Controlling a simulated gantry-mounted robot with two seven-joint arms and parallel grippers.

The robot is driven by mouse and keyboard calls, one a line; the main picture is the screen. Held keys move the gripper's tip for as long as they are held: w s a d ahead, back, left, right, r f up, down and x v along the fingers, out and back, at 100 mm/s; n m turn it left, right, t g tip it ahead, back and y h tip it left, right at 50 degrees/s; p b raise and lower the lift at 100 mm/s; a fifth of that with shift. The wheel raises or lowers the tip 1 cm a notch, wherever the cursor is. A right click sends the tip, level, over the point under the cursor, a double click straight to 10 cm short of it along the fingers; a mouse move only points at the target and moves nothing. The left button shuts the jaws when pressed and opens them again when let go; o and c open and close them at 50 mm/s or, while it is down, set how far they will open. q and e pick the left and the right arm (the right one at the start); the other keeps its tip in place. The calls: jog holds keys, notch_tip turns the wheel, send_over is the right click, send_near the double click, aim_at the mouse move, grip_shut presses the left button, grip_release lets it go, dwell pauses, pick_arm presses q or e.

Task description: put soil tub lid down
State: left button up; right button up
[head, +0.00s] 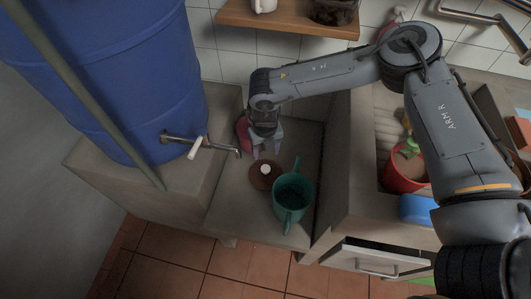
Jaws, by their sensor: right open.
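The soil tub lid appears to be the round brown disc (259,181) with a pale knob, on the low counter ledge. My right gripper (266,154) is just behind it, pointing down, with its fingers apart and nothing seen between them. The fingertips look close to the lid's back edge; I cannot tell whether they touch it. Which container is the soil tub is not clear. My left gripper is not in view.
A green handled vessel (304,191) with dark contents stands right of the lid. A blue barrel (115,75) with a tap (185,138) stands at left. A red pot (403,178) and a blue item (417,208) sit at right. A wooden shelf (285,18) is above.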

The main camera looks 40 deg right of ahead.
jog(key=shift+r, duration=0.95)
